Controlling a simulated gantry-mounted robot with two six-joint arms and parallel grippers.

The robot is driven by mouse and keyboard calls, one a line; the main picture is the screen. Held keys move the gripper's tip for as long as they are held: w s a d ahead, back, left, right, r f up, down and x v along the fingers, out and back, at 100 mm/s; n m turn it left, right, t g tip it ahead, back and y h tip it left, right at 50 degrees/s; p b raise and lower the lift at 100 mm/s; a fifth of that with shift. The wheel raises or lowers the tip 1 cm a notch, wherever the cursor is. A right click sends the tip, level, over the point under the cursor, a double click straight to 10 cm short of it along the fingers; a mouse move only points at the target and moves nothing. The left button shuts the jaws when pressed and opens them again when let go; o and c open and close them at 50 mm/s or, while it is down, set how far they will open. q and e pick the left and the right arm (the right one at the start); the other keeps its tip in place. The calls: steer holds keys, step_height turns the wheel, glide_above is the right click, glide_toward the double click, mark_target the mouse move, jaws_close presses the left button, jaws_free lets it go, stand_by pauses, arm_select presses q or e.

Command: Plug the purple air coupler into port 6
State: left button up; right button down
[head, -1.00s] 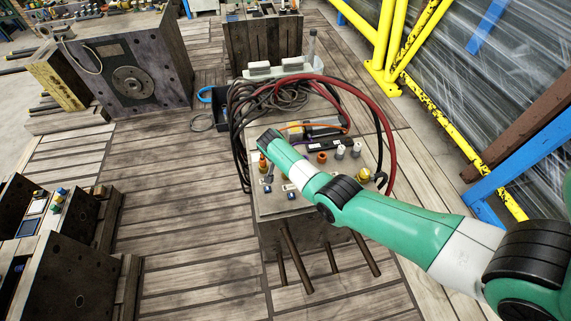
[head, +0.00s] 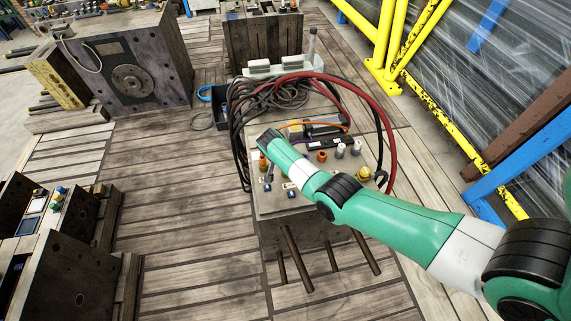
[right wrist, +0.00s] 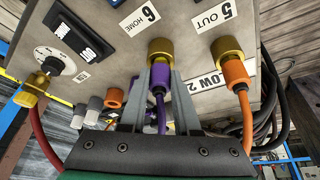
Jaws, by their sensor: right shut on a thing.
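The purple air coupler (right wrist: 157,82) is between the two fingers of my right gripper (right wrist: 160,90), which is shut on it. Its purple hose (right wrist: 162,118) hangs below. The coupler's upper end meets the brass fitting of port 6 (right wrist: 160,47), roughly in line with it. How deep it sits is hidden. The label with a 6 (right wrist: 140,17) is beside this fitting. An orange coupler (right wrist: 235,74) sits in the neighbouring brass port 5 (right wrist: 226,49). In the head view my right arm hides its gripper. My left gripper is not in view.
The mould block (head: 270,206) carries connectors on top, with red and black hoses (head: 375,110) looping over its right side. A yellow guard frame (head: 385,50) stands at the right. Another mould (head: 130,75) stands at the left. The plank floor between is clear.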

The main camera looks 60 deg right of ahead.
steer(key=shift+f, duration=0.1)
steer(key=shift+c, duration=0.7)
jaws_free()
step_height(320, 180, up, 8)
steer(key=p, duration=0.8)
steer(key=shift+f+p, duration=0.15)
steer(key=shift+p, duration=0.2)
steer(key=shift+f, duration=0.1)
